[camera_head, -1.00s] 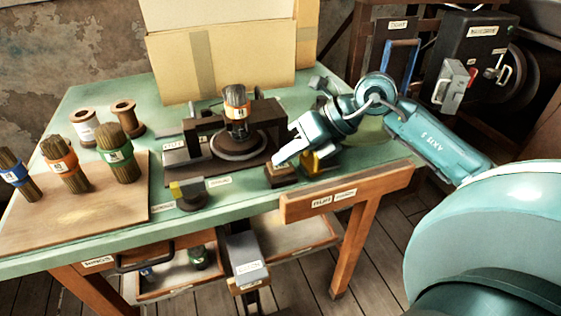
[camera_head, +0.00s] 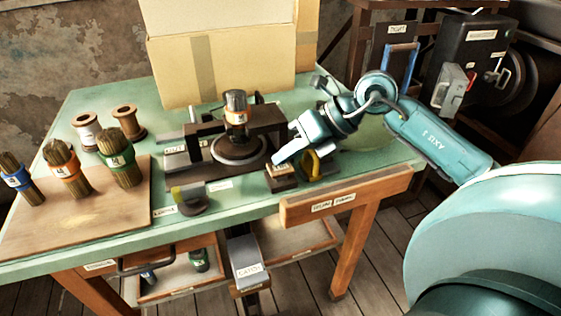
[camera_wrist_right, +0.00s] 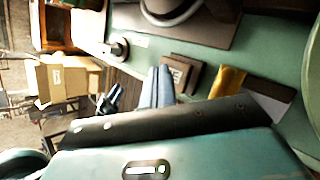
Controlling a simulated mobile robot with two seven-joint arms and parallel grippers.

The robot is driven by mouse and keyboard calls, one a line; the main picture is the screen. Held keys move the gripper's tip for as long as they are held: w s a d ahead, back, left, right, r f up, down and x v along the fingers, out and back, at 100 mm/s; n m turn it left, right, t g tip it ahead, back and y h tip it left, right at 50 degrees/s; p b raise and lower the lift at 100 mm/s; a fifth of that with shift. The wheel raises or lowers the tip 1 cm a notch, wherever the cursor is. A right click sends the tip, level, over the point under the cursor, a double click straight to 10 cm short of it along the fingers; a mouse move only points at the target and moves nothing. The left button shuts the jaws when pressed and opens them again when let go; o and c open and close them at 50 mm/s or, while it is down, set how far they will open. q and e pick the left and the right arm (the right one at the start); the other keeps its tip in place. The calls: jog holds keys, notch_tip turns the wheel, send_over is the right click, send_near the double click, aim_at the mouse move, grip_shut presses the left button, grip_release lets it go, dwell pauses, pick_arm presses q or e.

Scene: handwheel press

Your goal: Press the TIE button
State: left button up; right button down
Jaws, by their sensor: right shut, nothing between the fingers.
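The TIE button is a small dark block with a pale label (camera_head: 283,180) near the front edge of the green table; its lettering is hard to read. In the right wrist view the labelled block (camera_wrist_right: 181,73) is just right of the fingers. My right gripper (camera_head: 280,158) points down and left, its fingertips just above or at the block's back edge. Its fingers (camera_wrist_right: 158,88) are together and empty. I cannot tell whether they touch the button. My left gripper is not in view.
A press with a round plate (camera_head: 238,150) holds a banded bundle (camera_head: 235,108) behind the button. A yellow piece (camera_head: 310,163) stands right beside my gripper. A dark rounded part (camera_head: 192,200) sits front left. Several brushes stand on a wooden board (camera_head: 105,222).

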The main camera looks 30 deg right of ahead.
aim_at(287, 167)
jog(key=shift+r, duration=0.4)
jog(key=shift+r, duration=0.15)
notch_tip(287, 167, up, 5)
jog(key=p, duration=0.3)
jog(key=shift+p, duration=0.4)
dwell(0.3)
